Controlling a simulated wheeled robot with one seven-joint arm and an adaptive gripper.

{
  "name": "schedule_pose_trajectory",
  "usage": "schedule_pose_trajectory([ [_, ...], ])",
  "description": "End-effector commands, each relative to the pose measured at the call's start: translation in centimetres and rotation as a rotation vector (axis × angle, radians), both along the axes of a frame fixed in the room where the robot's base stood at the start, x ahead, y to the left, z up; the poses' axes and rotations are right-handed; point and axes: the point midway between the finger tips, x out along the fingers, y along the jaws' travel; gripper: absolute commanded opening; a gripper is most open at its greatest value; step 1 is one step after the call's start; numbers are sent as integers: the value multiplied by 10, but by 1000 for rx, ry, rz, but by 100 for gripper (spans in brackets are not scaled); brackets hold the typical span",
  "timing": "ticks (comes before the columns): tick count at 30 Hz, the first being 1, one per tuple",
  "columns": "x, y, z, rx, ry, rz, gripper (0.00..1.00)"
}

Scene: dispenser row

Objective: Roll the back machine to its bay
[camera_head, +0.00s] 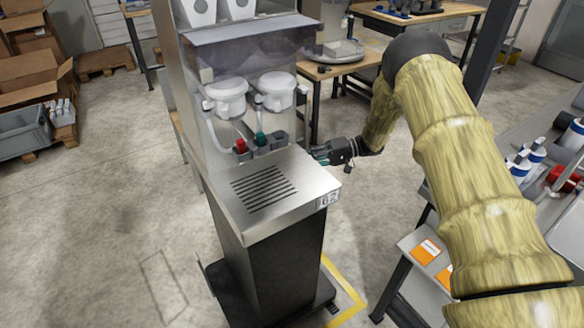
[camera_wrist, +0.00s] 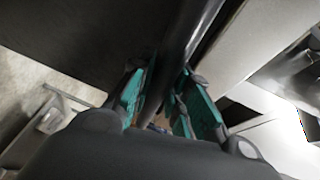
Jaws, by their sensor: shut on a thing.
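A tall dispenser machine (camera_head: 270,205) stands upright in the middle of the head view, on a dark low base (camera_head: 232,292). It has two white canisters, red and teal taps, a slotted steel tray and a number label at its front right corner. My gripper (camera_head: 318,153) is at the machine's right side, just above tray height. In the wrist view its teal-padded fingers (camera_wrist: 172,100) are shut around a dark round bar (camera_wrist: 188,38), apparently the machine's handle. The head view hides the grip itself. A yellow floor marking (camera_head: 348,300) shows by the base's right side.
A grey bench (camera_head: 425,240) with orange-and-white cards stands close on the right, with bottles beyond it. A wooden table (camera_head: 345,62) stands behind the machine. Cardboard boxes (camera_head: 28,85) and a grey crate (camera_head: 25,132) are at the left. The floor left of the machine is mostly clear.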

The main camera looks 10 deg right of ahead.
Motion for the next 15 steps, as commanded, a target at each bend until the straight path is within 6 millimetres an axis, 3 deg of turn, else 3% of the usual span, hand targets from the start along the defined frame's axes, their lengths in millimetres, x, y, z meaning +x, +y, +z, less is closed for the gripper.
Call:
schedule_pose_trajectory([
  [6,15,-37,-2,-2,-3,-2,0],
  [15,27,-72,-1,0,-3,1,0],
])
